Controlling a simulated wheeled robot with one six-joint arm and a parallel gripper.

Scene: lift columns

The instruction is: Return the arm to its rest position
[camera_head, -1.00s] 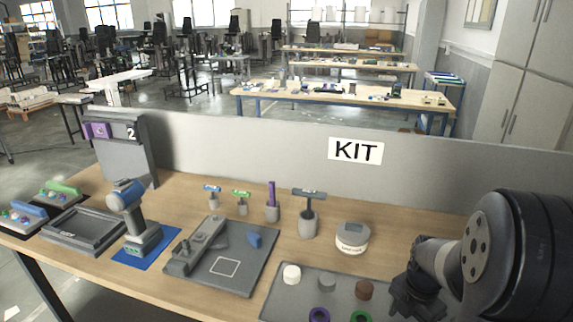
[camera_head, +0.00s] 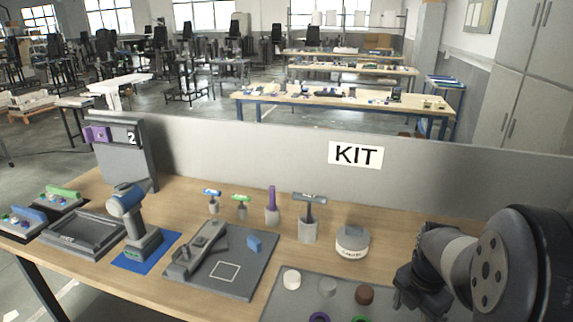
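My gripper (camera_head: 408,290) is at the lower right, above the right part of the grey mat (camera_head: 276,312). It is dark and seen from behind and the side, so its fingertips are not clear. I cannot tell whether it is open or shut, and I see nothing held in it. My arm fills the lower right corner and hides part of the mat and the table there.
The table (camera_head: 185,199) carries a cordless drill (camera_head: 130,213) on a blue mat, a grey fixture plate (camera_head: 258,270), several tools in holders, a round container (camera_head: 352,242) and a tray (camera_head: 82,233). A grey panel (camera_head: 240,150) labelled KIT stands behind.

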